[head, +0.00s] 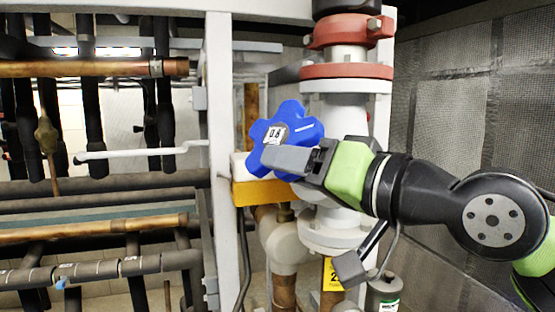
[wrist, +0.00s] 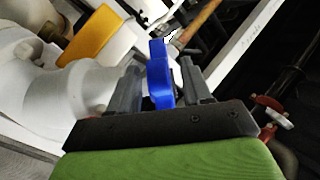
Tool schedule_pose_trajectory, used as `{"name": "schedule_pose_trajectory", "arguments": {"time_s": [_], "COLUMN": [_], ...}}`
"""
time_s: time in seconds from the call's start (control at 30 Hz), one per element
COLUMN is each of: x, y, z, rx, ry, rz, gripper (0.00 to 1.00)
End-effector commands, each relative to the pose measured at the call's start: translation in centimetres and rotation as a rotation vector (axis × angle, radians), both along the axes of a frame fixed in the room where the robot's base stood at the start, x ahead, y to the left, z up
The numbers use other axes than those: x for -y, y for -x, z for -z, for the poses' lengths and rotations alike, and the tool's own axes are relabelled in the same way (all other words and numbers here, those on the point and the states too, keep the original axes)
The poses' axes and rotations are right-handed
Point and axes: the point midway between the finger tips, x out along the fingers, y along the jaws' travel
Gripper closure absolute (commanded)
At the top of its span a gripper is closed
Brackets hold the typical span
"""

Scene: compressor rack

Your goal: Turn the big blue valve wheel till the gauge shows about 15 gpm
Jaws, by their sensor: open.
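The big blue valve wheel (head: 294,118) has rounded lobes and sits in front of the white pipework in the head view. A small label or display on its hub reads about "0.8". My gripper (head: 270,158) reaches in from the right, and its grey finger covers the wheel's lower part. In the wrist view the blue wheel (wrist: 160,72) shows edge-on between the two fingers of my gripper (wrist: 162,88). The jaws are open, with one finger on each side of a lobe. I cannot tell whether either finger touches it.
A yellow block (head: 258,193) lies just below the wheel, and it also shows in the wrist view (wrist: 93,38). A white upright post (head: 220,120) stands left of the wheel. White pipe with red flanges (head: 346,72) rises behind. A mesh wall (head: 450,100) is at right.

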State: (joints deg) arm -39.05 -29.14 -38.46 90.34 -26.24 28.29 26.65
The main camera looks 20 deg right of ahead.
Motion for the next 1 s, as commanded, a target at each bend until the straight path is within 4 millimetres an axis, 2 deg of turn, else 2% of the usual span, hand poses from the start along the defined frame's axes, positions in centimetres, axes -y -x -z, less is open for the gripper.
{"name": "schedule_pose_trajectory", "arguments": {"time_s": [0.1, 0.2, 0.47, 0.77, 0.8, 1.0], "x": [-1.0, -1.3, -1.4, -1.4, -1.4, -1.3], "y": [-1.7, -2.4, -2.6, -2.6, -2.5, -2.5], "z": [-0.1, -0.1, 0.0, 0.0, 0.0, -0.2], "rx": [-0.002, 0.0, 0.001, 0.0, 0.0, -0.015], "ry": [0.001, 0.0, 0.0, 0.0, 0.0, 0.007], "rz": [0.0, 0.0, 0.001, 0.001, 0.001, -0.01], "gripper": [0.51, 0.51, 0.51, 0.97, 1.0, 1.0]}}
